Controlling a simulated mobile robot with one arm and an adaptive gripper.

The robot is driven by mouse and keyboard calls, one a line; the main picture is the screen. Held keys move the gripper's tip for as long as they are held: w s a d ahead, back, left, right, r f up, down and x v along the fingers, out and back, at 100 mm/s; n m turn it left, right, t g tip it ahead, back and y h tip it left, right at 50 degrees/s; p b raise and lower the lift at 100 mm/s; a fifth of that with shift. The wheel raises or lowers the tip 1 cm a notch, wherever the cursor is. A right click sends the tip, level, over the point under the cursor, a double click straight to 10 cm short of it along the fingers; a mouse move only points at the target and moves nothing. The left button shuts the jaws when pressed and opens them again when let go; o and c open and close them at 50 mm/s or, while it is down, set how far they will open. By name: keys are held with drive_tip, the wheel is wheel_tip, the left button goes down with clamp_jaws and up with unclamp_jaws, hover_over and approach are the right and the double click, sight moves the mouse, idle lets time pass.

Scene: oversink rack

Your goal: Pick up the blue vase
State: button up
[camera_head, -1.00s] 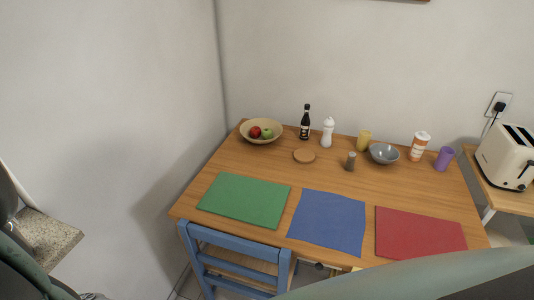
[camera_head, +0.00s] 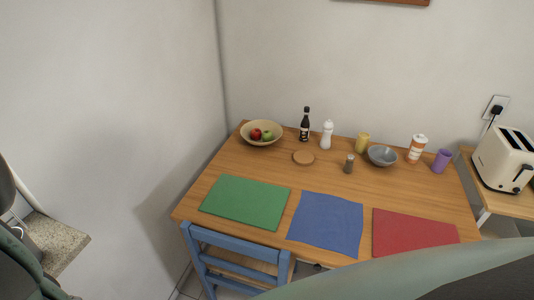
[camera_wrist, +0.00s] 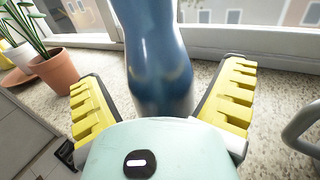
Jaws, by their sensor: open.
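The blue vase (camera_wrist: 156,55) is tall and glossy, and stands upright in the wrist view on a speckled stone counter by a window. Its top is cut off by the frame. My gripper (camera_wrist: 162,98) is open, with one yellow ridged finger on each side of the vase's lower part. I see a gap between the vase and the right finger; on the left the gap is smaller. The vase's foot is partly hidden behind the pale green gripper body. The vase and gripper fingers do not show in the head view.
Left of the vase are a terracotta pot (camera_wrist: 55,72) and a white pot (camera_wrist: 18,55) with plants. A curved metal piece (camera_wrist: 300,125) is at right. The head view shows a wooden table (camera_head: 330,178) with mats and tableware, and a blue chair (camera_head: 235,240).

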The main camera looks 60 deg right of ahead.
drive_tip(key=shift+c, duration=0.5)
drive_tip(key=c, duration=1.3)
